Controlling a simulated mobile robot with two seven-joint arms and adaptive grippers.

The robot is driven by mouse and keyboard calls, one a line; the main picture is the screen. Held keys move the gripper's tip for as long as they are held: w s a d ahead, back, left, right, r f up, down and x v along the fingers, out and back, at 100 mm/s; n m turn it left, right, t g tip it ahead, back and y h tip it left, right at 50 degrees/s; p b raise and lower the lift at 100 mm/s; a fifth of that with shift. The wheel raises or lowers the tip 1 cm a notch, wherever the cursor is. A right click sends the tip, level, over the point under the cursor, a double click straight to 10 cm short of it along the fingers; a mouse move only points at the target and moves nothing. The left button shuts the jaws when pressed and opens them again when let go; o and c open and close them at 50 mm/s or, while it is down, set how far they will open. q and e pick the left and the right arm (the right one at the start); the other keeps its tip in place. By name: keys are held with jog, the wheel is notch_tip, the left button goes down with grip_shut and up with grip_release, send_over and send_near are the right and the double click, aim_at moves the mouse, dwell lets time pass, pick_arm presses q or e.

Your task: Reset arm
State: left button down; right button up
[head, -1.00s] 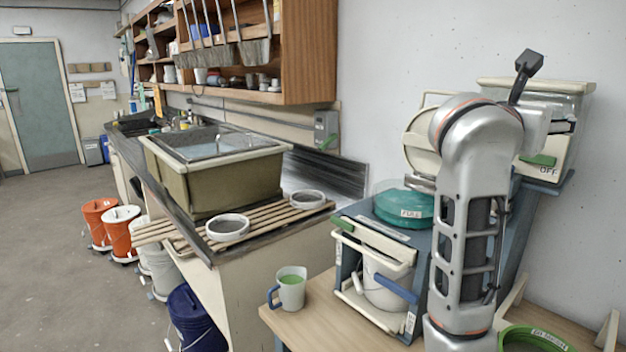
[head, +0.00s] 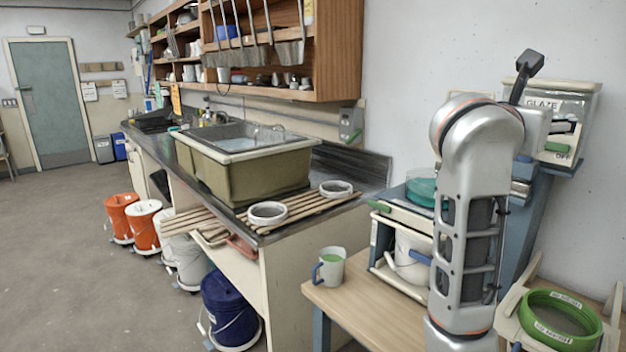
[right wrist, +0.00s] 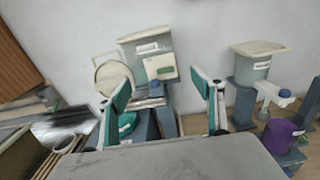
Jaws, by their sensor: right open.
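My right arm (head: 470,200) stands folded upright at the right of the head view, in front of the glaze station. My right gripper (right wrist: 161,76) shows in the right wrist view with its two green-padded fingers wide apart and nothing between them. The wall, a clear glaze dispenser (right wrist: 150,58) and a round pale lid (right wrist: 113,77) lie beyond the fingers. My left arm and gripper are in no view.
A wooden table holds a mug (head: 329,267), a white pail (head: 412,256) in a frame and a green ring-shaped sieve (head: 560,318). A sink (head: 245,165) stands on the counter at the left. Buckets, including a blue one (head: 230,308), line the floor. The floor further left is clear.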

jog(key=s+d+f+n+g+h, duration=0.1)
jog(key=s+d+f+n+h, duration=0.1)
jog(key=s+f+n+h, duration=0.5)
jog(key=w+a+f+n+t+y, duration=0.1)
jog(key=a+f+n+t+y, duration=0.45)
jog(key=f+n, duration=0.55)
jog(key=w+a+f+n+t+y, duration=0.1)
jog(key=a+f+n+t+y, duration=0.1)
jog(key=a+f+n+y, duration=0.65)
jog(key=w+a+f+n+t+y, duration=0.1)
jog(key=a+f+n+t+y, duration=0.3)
jog(key=f+n+y, duration=0.7)
jog(key=s+f+n+g, duration=0.3)
jog(key=s+f, duration=0.4)
jog(key=f, duration=0.4)
jog(key=s+f+n+g+h, duration=0.1)
jog(key=s+f+n+g, duration=0.3)
jog(key=s+f, duration=0.3)
jog(key=s+f+n+g, duration=0.4)
jog(key=s+f, duration=0.3)
jog(key=f, duration=0.9)
jog(key=shift+s+a+f+n+h, duration=0.25)
jog(key=shift+n+h, duration=0.15)
jog(key=shift+n, duration=0.45)
